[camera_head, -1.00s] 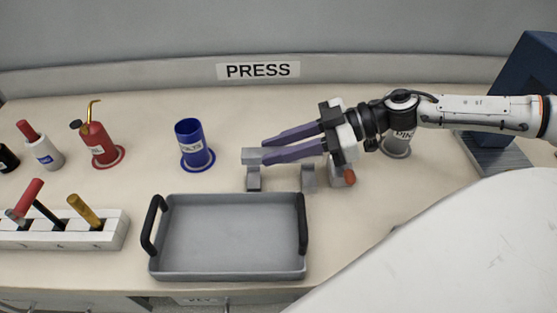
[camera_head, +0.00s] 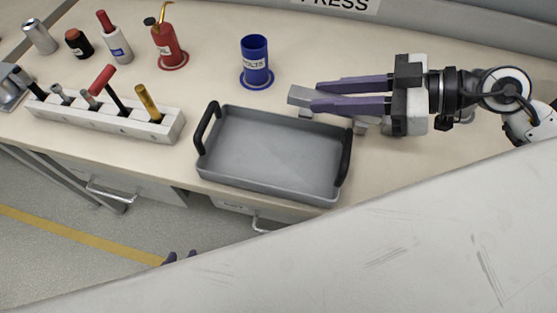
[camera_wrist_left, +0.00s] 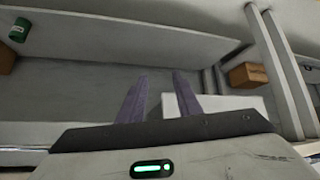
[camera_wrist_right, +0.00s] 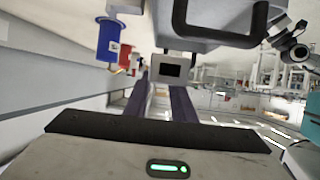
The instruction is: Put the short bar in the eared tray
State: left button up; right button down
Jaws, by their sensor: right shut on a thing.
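The short bar (camera_head: 301,96) is a grey block at the fingertips of my right gripper (camera_head: 318,96), which is shut on it behind the tray's right half. In the right wrist view the bar (camera_wrist_right: 178,70) shows a dark square end face. The eared tray (camera_head: 270,185) is a shallow grey rectangular tray with two black handles, empty, at the table's front edge. In the right wrist view the tray's black handle (camera_wrist_right: 220,38) shows at the top.
Grey support blocks (camera_head: 360,126) stand under the right gripper. A blue cup (camera_head: 255,60) and red oil can (camera_head: 167,47) stand behind the tray. A white rack (camera_head: 110,118) with several tools is left of the tray. My pale body part fills the lower right.

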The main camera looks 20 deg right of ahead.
aim_at(260, 154)
jog(key=k, duration=0.4)
jog(key=u, duration=2.35)
jog(key=i, duration=1.85)
jog(key=z, duration=3.55)
jog(key=i, duration=0.5)
